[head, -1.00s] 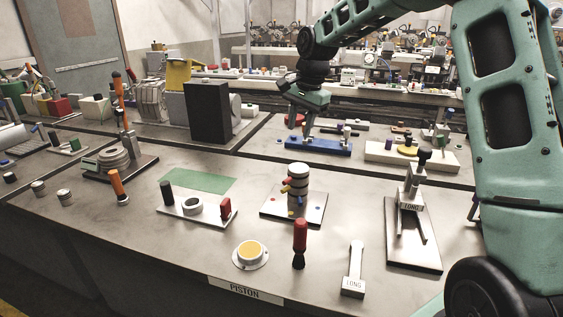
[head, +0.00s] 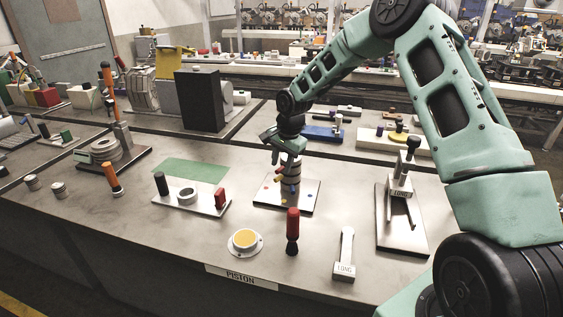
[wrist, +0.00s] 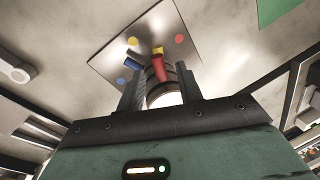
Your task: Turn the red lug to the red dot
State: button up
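A stack of dark and pale rings (head: 291,181) stands on a light square plate (head: 304,197). The red lug (wrist: 159,67) is the uppermost in the wrist view and points between the yellow dot (wrist: 138,41) and the red dot (wrist: 180,40). A yellow lug (wrist: 158,50) and a blue lug (wrist: 133,66) show below it. The blue dot (wrist: 121,80) is at the plate's left. My gripper (wrist: 160,88) is open over the stack's top, one finger on each side of it. Whether the fingers touch the stack cannot be told.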

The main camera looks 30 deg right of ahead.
jog(key=shift+w+f, duration=0.1)
jog(key=shift+f, duration=0.3)
grip_shut()
jog(key=shift+w+a, duration=0.1)
jog(key=shift+a, duration=0.05)
jog(key=m+b, duration=0.1)
jog(key=w+m+b, duration=0.1)
jog(key=m, duration=0.1)
jog(key=shift+w+a+f+h+b, duration=0.1)
jog(key=shift+w+a+h+b, duration=0.05)
jog(key=shift+a+h+b, duration=0.2)
jog(key=shift+w+d+r+m+h+b, duration=0.15)
jog(key=shift+w+m, duration=0.35)
jog(key=shift+m, duration=0.5)
jog(key=shift+w+a+m+h+b, duration=0.15)
jog(key=shift+w+m, duration=0.35)
jog(key=shift+m, duration=0.5)
jog(key=shift+w+d+r+m+h+b, duration=0.2)
jog(key=shift+w+m, duration=0.3)
jog(key=shift+m, duration=0.5)
jog(key=shift+f, duration=0.15)
